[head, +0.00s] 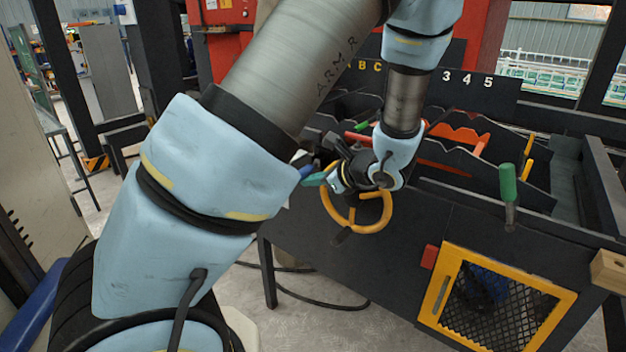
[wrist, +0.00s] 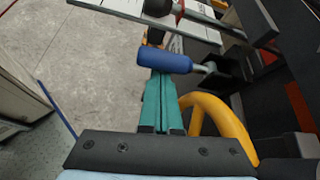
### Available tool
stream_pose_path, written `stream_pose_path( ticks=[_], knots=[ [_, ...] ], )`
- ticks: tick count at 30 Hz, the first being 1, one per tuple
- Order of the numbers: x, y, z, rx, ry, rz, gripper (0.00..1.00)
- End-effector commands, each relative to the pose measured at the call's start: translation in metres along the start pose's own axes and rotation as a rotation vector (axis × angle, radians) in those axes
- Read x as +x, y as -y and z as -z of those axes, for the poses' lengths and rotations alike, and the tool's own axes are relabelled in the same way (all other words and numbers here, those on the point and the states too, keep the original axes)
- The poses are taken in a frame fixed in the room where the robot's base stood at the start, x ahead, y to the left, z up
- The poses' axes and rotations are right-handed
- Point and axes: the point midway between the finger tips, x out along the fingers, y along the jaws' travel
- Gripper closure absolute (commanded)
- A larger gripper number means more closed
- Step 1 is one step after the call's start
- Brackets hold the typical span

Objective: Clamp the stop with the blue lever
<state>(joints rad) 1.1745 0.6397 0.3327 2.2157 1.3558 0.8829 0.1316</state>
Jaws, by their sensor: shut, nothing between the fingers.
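The blue lever (wrist: 165,61) shows in the wrist view as a rounded blue handle lying crosswise, with a short metal rod at its right end running to a dark bracket (wrist: 232,66). In the head view only a small blue piece of the lever (head: 306,171) shows beside my gripper. My gripper (head: 313,181) is at the left end of the bench. In the wrist view its teal fingers (wrist: 160,82) are together and empty, with their tips right at the handle. I cannot tell whether they touch it. I cannot clearly make out the stop.
A curved yellow bar (head: 385,215) stands close beside my gripper at the dark bench (head: 340,265). A green-handled lever (head: 508,185) rises at the bench's right. A yellow-framed mesh door (head: 500,298) is below. Open floor (wrist: 85,45) lies left of the bench.

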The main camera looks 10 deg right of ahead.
Motion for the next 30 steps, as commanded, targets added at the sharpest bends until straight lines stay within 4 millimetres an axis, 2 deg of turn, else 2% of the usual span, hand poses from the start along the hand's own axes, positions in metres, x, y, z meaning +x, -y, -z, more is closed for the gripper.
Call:
stream_pose_path(
  ticks=[12,30],
  knots=[
    [-0.009,0.004,-0.016,-0.001,0.001,0.001,1.00],
    [-0.011,0.006,-0.019,-0.001,0.001,0.001,1.00]
  ],
)
